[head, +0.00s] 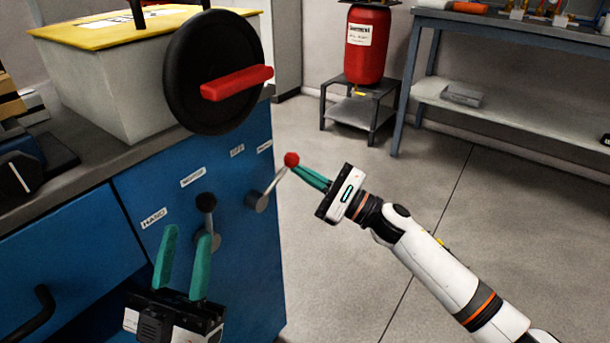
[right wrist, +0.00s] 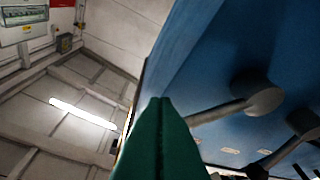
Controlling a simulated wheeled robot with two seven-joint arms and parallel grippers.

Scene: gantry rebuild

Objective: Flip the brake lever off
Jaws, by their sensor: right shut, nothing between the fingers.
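The lever with a red knob (head: 291,159) is on the blue cabinet's front, near its right edge. Its grey rod slants up and right from a round pivot (head: 256,201), below the OFF label (head: 237,150). My right gripper (head: 298,169) is shut and empty, its green fingertips at the knob's right side; I cannot tell whether they touch. In the right wrist view the rod (right wrist: 218,111) runs behind the shut fingers (right wrist: 160,102), and the knob is hidden. My left gripper (head: 186,235) is open and empty, in front of the cabinet at lower left.
A second lever with a black knob (head: 206,202) stands left of the red one, close to my left fingertips. A black handwheel with a red handle (head: 237,83) is above. A grey box with yellow lid (head: 100,80) sits on the cabinet.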

